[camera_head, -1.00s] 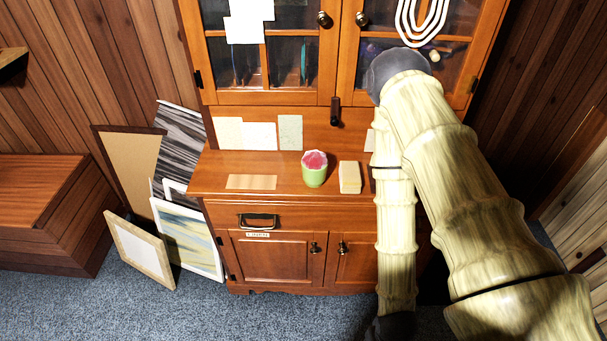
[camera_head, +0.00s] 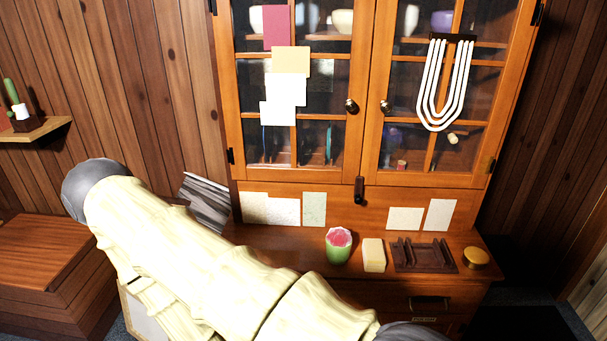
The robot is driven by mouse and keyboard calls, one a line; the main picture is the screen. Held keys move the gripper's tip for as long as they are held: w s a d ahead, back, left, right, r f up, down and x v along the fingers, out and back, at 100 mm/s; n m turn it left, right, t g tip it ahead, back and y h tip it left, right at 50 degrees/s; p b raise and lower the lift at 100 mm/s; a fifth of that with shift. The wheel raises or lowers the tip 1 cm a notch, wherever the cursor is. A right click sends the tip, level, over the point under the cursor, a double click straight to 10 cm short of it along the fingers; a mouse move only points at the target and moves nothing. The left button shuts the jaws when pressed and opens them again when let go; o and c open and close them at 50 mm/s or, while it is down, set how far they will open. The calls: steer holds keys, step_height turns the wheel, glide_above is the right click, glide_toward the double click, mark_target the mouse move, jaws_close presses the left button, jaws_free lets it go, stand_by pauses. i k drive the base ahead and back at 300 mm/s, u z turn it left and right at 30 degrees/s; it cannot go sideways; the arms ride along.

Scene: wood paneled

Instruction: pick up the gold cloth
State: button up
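No thing in view is clearly a gold cloth. A pale yellow block (camera_head: 374,255), perhaps folded cloth or a sponge, stands on the cabinet's counter, right of a green cup (camera_head: 338,250) with a pink top. A round gold-coloured thing (camera_head: 475,257) sits at the counter's right end; it looks like a lid or tin. A flat tan rectangle that lay on the left of the counter is hidden now behind my pale arm. My gripper is out of view, so its fingers cannot be seen.
My arm crosses the lower left, covering the counter's left part. A dark slotted rack (camera_head: 424,255) sits between the yellow block and the gold thing. The glass-doored cabinet (camera_head: 365,95) rises behind. A wooden bench (camera_head: 45,250) and wall shelf (camera_head: 40,131) are at left.

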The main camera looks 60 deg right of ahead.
mark_target(374, 258)
steer(key=u, duration=0.4)
steer(key=k, duration=0.55)
steer(key=z, duration=1.2)
